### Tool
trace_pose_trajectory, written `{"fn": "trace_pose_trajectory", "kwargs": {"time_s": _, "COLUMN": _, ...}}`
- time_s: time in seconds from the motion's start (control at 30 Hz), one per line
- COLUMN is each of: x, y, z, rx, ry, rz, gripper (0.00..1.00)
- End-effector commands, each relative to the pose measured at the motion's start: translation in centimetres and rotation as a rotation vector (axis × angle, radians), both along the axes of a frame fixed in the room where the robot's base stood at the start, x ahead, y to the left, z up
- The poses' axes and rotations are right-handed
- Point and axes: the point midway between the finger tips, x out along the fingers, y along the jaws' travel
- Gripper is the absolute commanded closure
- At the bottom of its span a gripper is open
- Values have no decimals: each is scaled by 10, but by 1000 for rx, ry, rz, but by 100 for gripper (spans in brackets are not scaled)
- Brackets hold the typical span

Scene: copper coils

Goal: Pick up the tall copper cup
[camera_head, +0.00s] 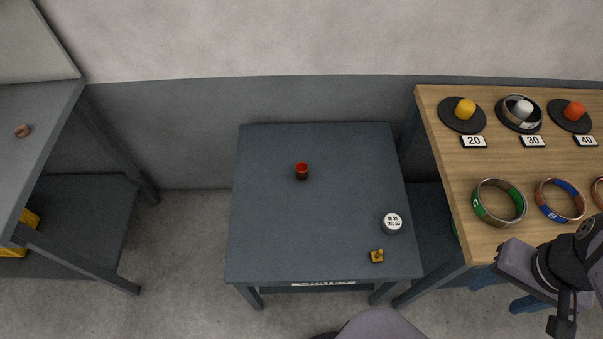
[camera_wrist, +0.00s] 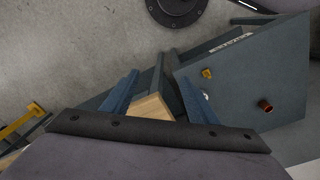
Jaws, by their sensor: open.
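A small upright cup (camera_head: 302,172), dark copper-brown with a bright red top, stands on the grey middle table (camera_head: 270,235), a little above its centre. It also shows in the wrist view as a small reddish cylinder (camera_wrist: 266,107) at the right. My gripper (camera_head: 506,291) is at the lower right in the head view, beside the front of the wooden table and well away from the cup. Its two blue fingers (camera_wrist: 157,80) are spread apart in the wrist view, with nothing between them held.
A grey-and-white marked cylinder (camera_head: 392,223) and a small yellow block (camera_head: 377,256) stand on the middle table's right front. The wooden table (camera_head: 455,165) carries coil rings and black discs. A small copper-brown piece (camera_head: 22,131) lies on the left table.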

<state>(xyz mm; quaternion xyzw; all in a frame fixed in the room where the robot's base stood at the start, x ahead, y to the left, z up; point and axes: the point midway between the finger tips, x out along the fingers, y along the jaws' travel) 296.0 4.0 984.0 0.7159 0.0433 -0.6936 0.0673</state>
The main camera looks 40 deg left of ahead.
Motion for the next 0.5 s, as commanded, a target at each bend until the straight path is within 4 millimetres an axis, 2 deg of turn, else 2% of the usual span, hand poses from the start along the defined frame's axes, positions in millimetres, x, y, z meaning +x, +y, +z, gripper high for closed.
{"fn": "trace_pose_trajectory", "kwargs": {"time_s": 0.03, "x": 11, "y": 5, "z": -12, "rx": -18, "ry": -16, "rz": 90, "gripper": 46}}
{"fn": "trace_pose_trajectory", "kwargs": {"time_s": 0.17, "x": 42, "y": 20, "z": -20, "rx": -80, "ry": -64, "rz": 345, "gripper": 46}}
{"fn": "trace_pose_trajectory", "kwargs": {"time_s": 0.27, "x": 72, "y": 40, "z": -28, "rx": -146, "ry": -110, "rz": 594, "gripper": 46}}
{"fn": "trace_pose_trajectory", "kwargs": {"time_s": 0.37, "x": 106, "y": 74, "z": -35, "rx": -235, "ry": -170, "rz": 901, "gripper": 46}}
{"fn": "trace_pose_trajectory", "kwargs": {"time_s": 0.47, "x": 139, "y": 123, "z": -40, "rx": -353, "ry": -238, "rz": 1245, "gripper": 46}}
{"fn": "trace_pose_trajectory", "kwargs": {"time_s": 0.5, "x": 149, "y": 145, "z": -41, "rx": -408, "ry": -265, "rz": 1381, "gripper": 46}}
